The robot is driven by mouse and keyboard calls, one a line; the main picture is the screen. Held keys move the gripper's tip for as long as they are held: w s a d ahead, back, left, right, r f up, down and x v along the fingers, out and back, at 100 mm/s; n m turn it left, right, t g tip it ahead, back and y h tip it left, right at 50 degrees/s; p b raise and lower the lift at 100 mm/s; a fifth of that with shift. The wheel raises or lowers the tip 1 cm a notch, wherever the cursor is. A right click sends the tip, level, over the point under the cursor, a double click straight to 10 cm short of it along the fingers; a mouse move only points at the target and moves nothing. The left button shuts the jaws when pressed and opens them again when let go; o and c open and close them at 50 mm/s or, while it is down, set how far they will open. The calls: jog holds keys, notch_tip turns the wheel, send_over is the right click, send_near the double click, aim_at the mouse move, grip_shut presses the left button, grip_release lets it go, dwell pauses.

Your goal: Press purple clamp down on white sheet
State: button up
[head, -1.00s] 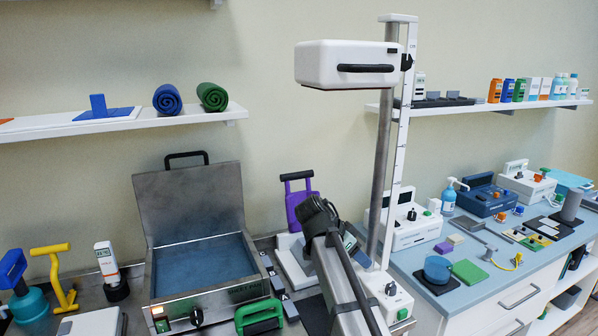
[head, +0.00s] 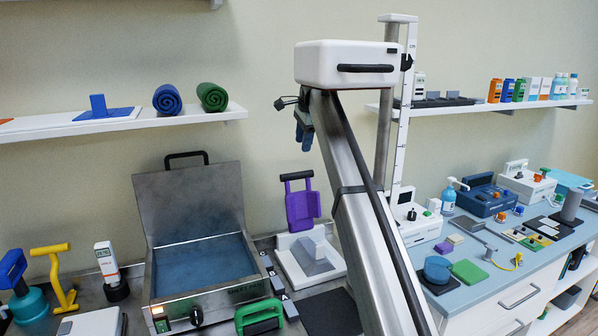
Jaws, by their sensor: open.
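The purple clamp (head: 303,207) with its dark handle stands raised at the back of a white base (head: 292,272) on the counter. A pale sheet-like piece with a grey sloped part (head: 318,262) lies on the base; I cannot tell exactly which part is the white sheet. My gripper (head: 304,140) is open, pointing down, high above the clamp and apart from it. Nothing shows between its fingers. My arm hides the area right of the base.
A metal box with its lid up (head: 200,262) stands left of the base. A green-handled tool (head: 259,317) lies in front, beside a dark mat (head: 330,313).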

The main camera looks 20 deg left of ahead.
aim_at(299, 176)
jog(key=x, duration=1.2)
jog(key=shift+f, duration=0.2)
jog(key=shift+c, duration=0.3)
grip_shut()
